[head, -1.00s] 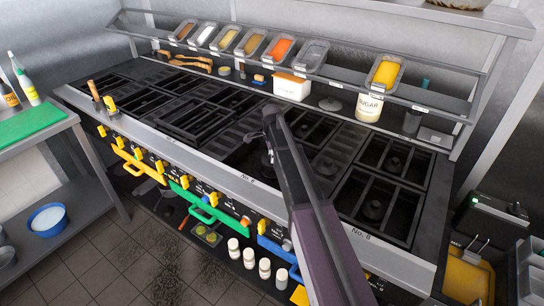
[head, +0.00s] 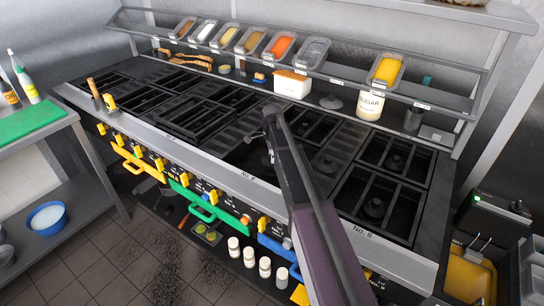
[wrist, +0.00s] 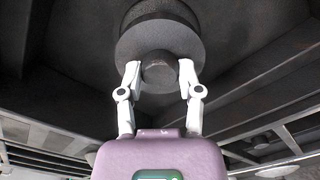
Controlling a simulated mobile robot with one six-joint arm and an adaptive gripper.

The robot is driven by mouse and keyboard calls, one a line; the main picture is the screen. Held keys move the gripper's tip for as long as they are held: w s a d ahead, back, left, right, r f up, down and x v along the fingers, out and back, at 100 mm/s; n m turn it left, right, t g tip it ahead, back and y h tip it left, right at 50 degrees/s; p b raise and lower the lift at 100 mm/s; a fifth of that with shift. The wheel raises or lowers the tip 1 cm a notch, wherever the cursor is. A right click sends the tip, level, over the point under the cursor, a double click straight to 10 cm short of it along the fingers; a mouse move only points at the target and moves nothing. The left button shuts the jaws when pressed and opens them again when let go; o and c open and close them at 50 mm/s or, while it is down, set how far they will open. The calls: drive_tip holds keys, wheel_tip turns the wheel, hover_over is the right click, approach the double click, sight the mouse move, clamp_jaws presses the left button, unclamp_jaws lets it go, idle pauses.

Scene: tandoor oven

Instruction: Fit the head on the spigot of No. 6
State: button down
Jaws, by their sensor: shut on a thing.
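The burner head, a dark grey round disc (wrist: 134,45) with a short knob in its middle, is between the two pale fingers of my gripper (wrist: 160,75) in the wrist view. The gripper is shut on it. A dark ribbed round part (wrist: 160,12) shows just beyond the disc; I cannot tell whether they touch. In the head view my gripper (head: 268,140) is low over a dark bay of the range, behind a small front label (head: 248,177) too small to read surely. The spigot there is hidden by my arm and shadow.
Black grates cover the range (head: 80,97) left and right of the gripper. A burner (head: 375,207) shows in the bay marked No. 8. A rack of food pans (head: 281,47), a white tub (head: 291,86) and a sugar jar (head: 369,107) stand behind.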

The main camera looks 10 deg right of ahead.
drive_tip(key=shift+f+b, duration=1)
drive_tip(key=shift+c, duration=0.9)
unclamp_jaws()
drive_tip(key=shift+r, duration=0.2)
drive_tip(key=shift+r+p, duration=3.9)
drive_tip(key=shift+p, duration=0.2)
drive_tip(key=shift+s, duration=0.1)
